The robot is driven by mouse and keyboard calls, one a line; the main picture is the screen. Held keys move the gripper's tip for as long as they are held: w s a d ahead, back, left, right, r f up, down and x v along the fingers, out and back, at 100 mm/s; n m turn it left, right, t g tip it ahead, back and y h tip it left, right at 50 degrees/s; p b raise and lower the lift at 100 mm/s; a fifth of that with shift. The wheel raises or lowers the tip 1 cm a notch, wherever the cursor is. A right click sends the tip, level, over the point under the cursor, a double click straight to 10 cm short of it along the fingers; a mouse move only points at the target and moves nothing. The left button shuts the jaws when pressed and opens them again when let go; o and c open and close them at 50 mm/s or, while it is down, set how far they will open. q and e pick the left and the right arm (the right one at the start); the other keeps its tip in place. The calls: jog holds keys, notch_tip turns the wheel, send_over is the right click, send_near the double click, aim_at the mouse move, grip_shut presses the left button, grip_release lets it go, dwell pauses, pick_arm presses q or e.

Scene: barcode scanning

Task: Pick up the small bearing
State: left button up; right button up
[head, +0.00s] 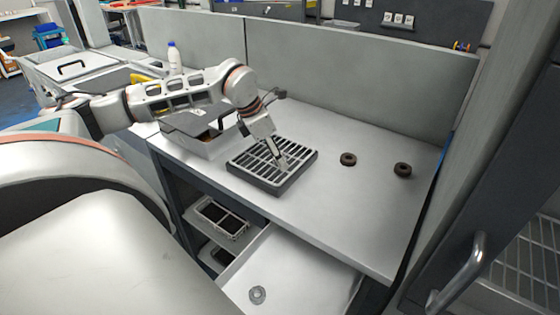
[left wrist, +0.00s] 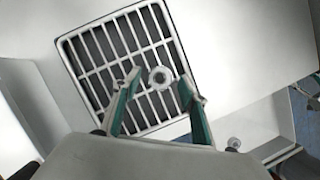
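The small bearing (left wrist: 160,77), a pale metallic ring, shows in the left wrist view over the slotted grey tray (left wrist: 72,42), near its right part. My left gripper (left wrist: 162,82) is open, its two green-sided fingers apart on either side of the bearing in that view. Whether the fingers are level with the bearing, I cannot tell. In the head view my left gripper (head: 281,164) points down over the tray (head: 268,187); the bearing cannot be made out there. My right gripper is not in view.
Two dark rings (head: 348,159) (head: 403,169) lie on the table right of the tray. Another metallic ring (head: 258,294) lies in an open white drawer (head: 310,270) below. A grey box (head: 205,135) stands left of the tray. A partition (head: 360,80) closes the back.

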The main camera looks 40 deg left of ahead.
pick_arm(q)
jog(key=c, duration=0.8)
jog(key=shift+c, duration=0.2)
jog(key=shift+r, duration=0.15)
